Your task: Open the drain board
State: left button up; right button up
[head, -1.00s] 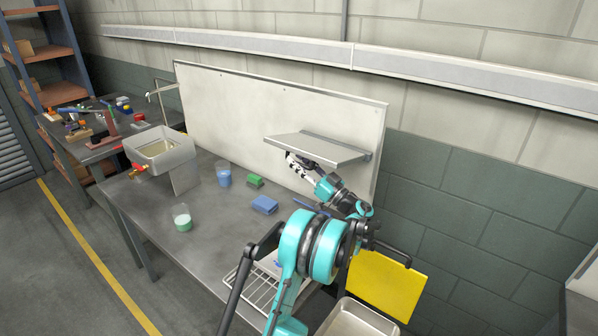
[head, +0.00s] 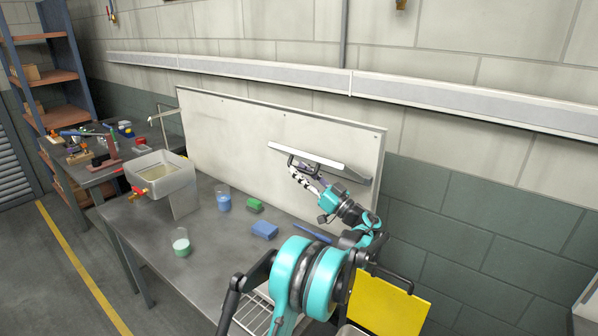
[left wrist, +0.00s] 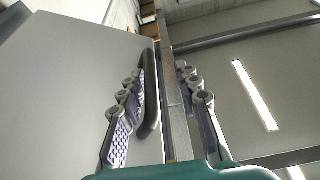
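The drain board (head: 308,157) is a thin grey flap on the white back panel. In the head view it shows almost edge-on, with its front edge raised. My left gripper (head: 297,169) is at its front edge, reaching from below and right. In the left wrist view the board (left wrist: 85,75) is a broad grey face on the left, with a dark loop handle (left wrist: 150,92) along its edge. The fingers (left wrist: 162,78) are apart, with the handle and edge between them; firm contact cannot be told. My right gripper is not in view.
On the steel table stand a grey basin (head: 160,170), a blue beaker (head: 223,200), a beaker of pale green liquid (head: 181,243), a green block (head: 254,205) and a blue sponge (head: 264,229). A yellow board (head: 390,303) is at front right. A wire rack lies under my arm.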

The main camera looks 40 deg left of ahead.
pick_arm(q)
jog(key=b+v, duration=0.1)
jog(key=v, duration=0.6)
jog(key=shift+s+d+b, duration=0.3)
jog(key=shift+s+b, duration=0.1)
jog(key=shift+s, duration=0.15)
jog(key=shift+r, duration=0.1)
